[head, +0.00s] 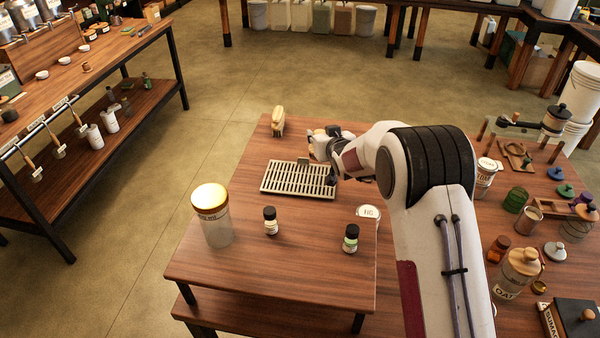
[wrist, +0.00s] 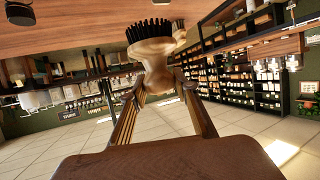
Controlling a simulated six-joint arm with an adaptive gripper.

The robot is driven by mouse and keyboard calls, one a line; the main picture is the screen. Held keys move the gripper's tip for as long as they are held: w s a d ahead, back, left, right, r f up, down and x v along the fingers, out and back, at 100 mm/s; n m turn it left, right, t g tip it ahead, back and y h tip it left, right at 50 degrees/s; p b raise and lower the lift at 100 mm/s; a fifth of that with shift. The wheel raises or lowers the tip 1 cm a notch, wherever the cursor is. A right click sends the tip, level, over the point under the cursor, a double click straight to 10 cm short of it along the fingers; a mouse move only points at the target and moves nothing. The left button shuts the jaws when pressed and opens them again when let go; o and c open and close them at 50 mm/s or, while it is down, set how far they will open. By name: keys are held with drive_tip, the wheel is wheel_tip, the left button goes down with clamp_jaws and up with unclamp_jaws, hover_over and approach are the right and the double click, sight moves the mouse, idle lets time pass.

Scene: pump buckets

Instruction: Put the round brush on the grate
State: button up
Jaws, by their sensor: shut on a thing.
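The round brush (wrist: 152,52) has a pale wooden knob body and black bristles. In the wrist view it sits between the fingertips of my gripper (wrist: 158,92), which is shut on it. In that view its bristles face the wooden tabletop. In the head view my gripper (head: 322,150) is at the far right corner of the grate, and I cannot clearly make out the brush there. The grate (head: 296,180) is a pale slotted rack lying flat on the wooden table, with no brush resting on its visible slots.
A tan wooden brush (head: 278,121) stands beyond the grate near the table's far edge. A gold-lidded jar (head: 216,225) and two small black-capped bottles (head: 270,221) (head: 351,238) stand in front. A white round lid or tin (head: 368,213) lies beside my arm. Jars crowd the right.

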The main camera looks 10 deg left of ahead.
hover_over(318, 180)
drive_tip(key=shift+w+f, duration=0.1)
drive_tip(key=shift+f, duration=3)
drive_tip(key=shift+f, duration=1.9)
drive_tip(key=shift+f, duration=0.15)
drive_tip(key=o, duration=1.1)
